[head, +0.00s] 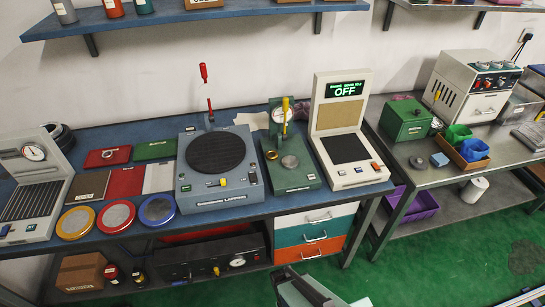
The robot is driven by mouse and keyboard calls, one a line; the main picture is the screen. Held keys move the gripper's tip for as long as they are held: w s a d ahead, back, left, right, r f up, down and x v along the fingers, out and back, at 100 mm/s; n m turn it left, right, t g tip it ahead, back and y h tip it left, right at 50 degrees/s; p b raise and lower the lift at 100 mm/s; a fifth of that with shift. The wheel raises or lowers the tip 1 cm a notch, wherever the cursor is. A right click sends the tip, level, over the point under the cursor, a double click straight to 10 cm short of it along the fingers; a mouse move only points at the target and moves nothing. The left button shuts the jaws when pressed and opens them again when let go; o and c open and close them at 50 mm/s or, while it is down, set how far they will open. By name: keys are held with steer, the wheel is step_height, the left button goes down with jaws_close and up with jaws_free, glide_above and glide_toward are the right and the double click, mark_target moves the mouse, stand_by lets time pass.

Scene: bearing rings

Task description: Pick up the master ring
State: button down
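No ring is clearly marked as the master ring in the head view. A small round metal piece (290,161) sits on the base of a green dial gauge stand (297,181), below its dial. Another small dark round piece (417,162) lies on the grey metal table at the right. Dark rings (62,137) stand at the far left, partly hidden behind a gauge. I cannot tell which of these is the master ring. My gripper's fingers are not in view; only a grey and dark part of my arm shows at the bottom edge.
The blue bench (265,205) carries a grey lapping machine (219,192), a display unit reading OFF (348,170), and red, yellow and blue rimmed discs (116,217). A green box (406,122) and an orange-brown tray (463,160) stand on the right table. A shelf hangs above.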

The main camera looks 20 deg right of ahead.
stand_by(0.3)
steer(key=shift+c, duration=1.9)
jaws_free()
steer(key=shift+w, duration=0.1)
